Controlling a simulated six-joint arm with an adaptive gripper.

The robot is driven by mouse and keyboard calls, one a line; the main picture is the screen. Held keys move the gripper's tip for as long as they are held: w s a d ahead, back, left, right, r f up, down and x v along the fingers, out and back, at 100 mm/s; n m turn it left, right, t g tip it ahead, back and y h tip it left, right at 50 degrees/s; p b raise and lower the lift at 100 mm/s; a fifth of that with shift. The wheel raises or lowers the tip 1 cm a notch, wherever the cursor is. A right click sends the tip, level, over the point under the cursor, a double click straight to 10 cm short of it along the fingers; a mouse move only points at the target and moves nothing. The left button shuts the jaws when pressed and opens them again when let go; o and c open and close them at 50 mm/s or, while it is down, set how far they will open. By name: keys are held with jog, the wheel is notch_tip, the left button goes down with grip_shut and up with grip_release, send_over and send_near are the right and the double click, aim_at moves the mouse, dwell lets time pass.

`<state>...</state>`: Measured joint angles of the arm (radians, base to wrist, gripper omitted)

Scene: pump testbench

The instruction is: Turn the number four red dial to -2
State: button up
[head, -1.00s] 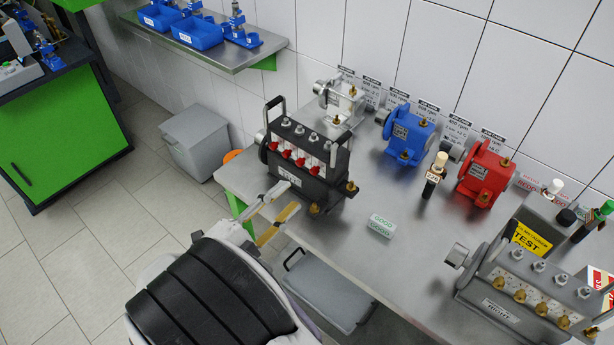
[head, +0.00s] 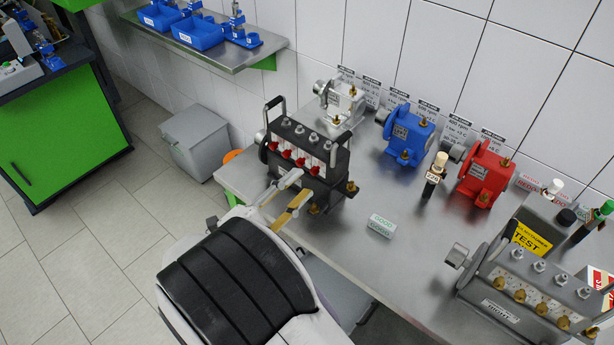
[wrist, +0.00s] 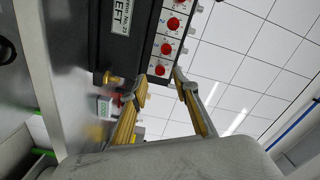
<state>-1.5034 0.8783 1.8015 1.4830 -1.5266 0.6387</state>
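The black pump (head: 322,180) stands at the left end of the bench, with a row of red dials on white scale plates along its front. The dial at the right end of the row (head: 312,171) is the nearest to my gripper (head: 300,183). My gripper is open and empty, its two yellow-grey fingers apart, in front of the pump and just below that dial. In the wrist view, the lowest red dial (wrist: 160,70) appears between the fingertips (wrist: 160,82), a little beyond them. I see no contact. The dial numbers and scale marks are too small to read.
A black handle (head: 334,150) rises at the pump's right end, and a brass fitting (head: 351,187) sticks out below it. A small GOOD sign (head: 381,226) stands right of my gripper. Blue (head: 408,137) and red (head: 485,175) pumps stand farther right.

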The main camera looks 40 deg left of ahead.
aim_at(313, 173)
jog(key=shift+w, duration=1.95)
grip_shut()
